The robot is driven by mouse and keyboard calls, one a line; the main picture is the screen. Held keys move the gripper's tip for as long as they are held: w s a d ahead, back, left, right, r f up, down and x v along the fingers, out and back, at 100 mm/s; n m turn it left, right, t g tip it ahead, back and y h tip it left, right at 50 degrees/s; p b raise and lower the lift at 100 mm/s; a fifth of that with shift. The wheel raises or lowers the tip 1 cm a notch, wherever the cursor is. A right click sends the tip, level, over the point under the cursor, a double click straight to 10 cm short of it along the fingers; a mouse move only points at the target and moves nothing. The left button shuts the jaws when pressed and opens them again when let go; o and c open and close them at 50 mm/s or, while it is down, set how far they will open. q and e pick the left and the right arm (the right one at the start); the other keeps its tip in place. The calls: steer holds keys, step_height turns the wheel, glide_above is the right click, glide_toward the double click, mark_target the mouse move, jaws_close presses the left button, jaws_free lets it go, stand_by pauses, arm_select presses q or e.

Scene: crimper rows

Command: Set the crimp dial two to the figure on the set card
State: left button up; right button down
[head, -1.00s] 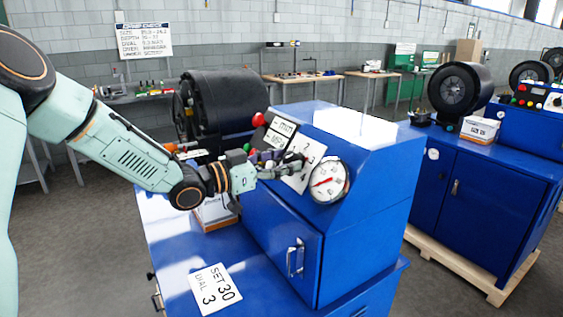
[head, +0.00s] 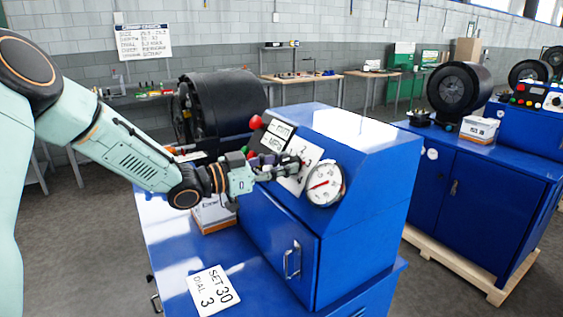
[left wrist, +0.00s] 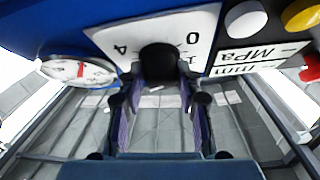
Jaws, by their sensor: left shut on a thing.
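A white dial plate (head: 305,163) is on the sloped face of the blue crimper (head: 350,160). In the left wrist view, the plate (left wrist: 125,37) shows figures upside down. A black dial knob (left wrist: 158,62) stands out from it. My left gripper (head: 287,168) is at the plate. In the left wrist view, my left gripper's fingers (left wrist: 158,95) are shut on this knob from both sides. The knob's pointer is hidden. The right gripper is not in view.
A round white gauge (head: 325,184) with a red needle sits right of the plate. Red and green buttons and a mm/MPa readout (head: 278,131) are at its left. A white box (head: 214,214) stands below my left arm. A second crimper (head: 480,190) stands at right.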

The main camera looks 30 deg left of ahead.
mark_target(282, 162)
arm_select(q)
steer(key=shift+m+g+h, duration=0.4)
steer(key=shift+m, duration=0.4)
steer(key=o, duration=1.2)
steer(key=shift+s+a+r, duration=0.1)
steer(key=shift+c, duration=0.2)
steer(key=shift+v, duration=3.7)
